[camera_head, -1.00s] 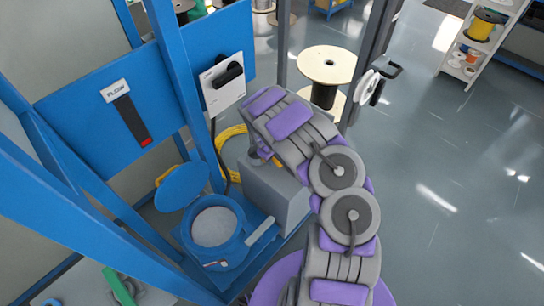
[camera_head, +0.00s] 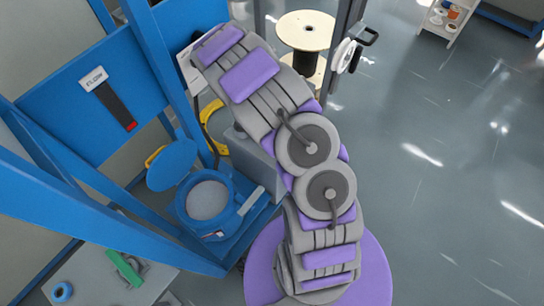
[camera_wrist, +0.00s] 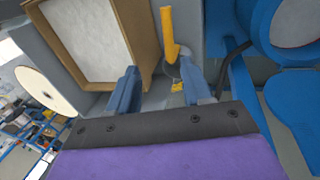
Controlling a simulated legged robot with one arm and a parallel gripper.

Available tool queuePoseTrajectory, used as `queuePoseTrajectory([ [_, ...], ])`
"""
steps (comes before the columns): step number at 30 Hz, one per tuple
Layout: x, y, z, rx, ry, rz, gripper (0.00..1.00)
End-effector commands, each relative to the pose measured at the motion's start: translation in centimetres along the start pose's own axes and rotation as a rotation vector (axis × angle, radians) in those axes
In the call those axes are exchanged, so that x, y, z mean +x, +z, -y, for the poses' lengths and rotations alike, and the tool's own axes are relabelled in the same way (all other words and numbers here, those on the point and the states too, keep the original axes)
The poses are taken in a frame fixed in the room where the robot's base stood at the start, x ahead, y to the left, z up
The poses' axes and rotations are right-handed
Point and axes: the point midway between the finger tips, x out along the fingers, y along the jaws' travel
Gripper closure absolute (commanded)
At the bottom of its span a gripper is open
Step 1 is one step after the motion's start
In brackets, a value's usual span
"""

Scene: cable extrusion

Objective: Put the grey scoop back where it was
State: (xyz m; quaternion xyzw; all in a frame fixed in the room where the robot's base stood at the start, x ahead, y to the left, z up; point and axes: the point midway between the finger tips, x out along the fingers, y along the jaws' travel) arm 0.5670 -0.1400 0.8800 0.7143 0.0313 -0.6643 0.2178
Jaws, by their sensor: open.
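My gripper shows in the wrist view (camera_wrist: 160,88) with its two blue-grey fingers apart and nothing clearly held. In the head view it is hidden behind my arm. A yellow handle-like piece (camera_wrist: 168,35) with a small ring and yellow tag is just beyond the fingers; I cannot tell whether it belongs to the scoop. A pale grey bar (camera_head: 251,200) lies beside the round blue bin (camera_head: 229,217); I cannot tell whether it is the grey scoop. No scoop shape is clearly visible.
An open brown-rimmed box (camera_wrist: 130,20) with white contents is left of the yellow piece. The bin's blue lid (camera_head: 172,165) stands open. Blue frame posts (camera_head: 155,75) rise close by. A cable reel (camera_head: 305,32) stands behind my arm.

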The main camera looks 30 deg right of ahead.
Motion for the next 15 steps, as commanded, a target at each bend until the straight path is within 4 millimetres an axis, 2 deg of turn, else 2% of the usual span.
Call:
queuePoseTrajectory([
  [1,-1.5,0.4,-0.2,0.015,0.008,0.006,0.50],
  [6,-6.3,2.5,-1.1,0.085,0.013,0.037,0.50],
  [15,-13.9,7.0,-1.1,0.199,-0.017,0.082,0.50],
])
